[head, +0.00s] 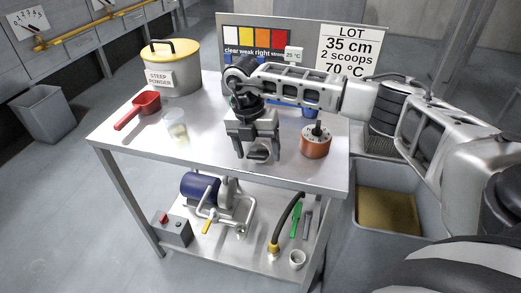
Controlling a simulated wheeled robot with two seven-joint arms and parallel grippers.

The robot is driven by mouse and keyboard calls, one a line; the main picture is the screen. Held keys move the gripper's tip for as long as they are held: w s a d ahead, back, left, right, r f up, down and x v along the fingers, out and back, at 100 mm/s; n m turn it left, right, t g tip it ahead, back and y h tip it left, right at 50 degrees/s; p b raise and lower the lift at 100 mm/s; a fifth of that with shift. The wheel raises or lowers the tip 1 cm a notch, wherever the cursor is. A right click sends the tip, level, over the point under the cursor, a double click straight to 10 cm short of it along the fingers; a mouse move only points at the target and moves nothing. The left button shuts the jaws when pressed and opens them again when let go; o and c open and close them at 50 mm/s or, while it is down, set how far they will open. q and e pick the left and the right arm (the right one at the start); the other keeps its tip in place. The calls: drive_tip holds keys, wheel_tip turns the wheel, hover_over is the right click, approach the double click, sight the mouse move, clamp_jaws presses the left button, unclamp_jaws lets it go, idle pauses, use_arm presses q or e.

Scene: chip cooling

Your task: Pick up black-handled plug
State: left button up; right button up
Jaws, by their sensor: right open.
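A copper-coloured cylinder with a black handle on top, the black-handled plug (315,147), stands upright on the right part of the metal table (200,151). My right gripper (258,154) points down over the table, to the left of the plug and apart from it. Its fingers are open, and a small dark shape shows between them; I cannot tell what it is. My left gripper is out of view.
A yellow-lidded pot (172,72), a red scoop (140,108) and a clear cup (176,128) stand on the table's left. A sign board (270,30) rises behind. A lower shelf holds a pump (200,187) and tools. A grey bin (352,237) stands at the right.

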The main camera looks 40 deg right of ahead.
drive_tip(key=shift+f, duration=0.25)
drive_tip(key=c, duration=1.4)
drive_tip(key=shift+o, duration=0.2)
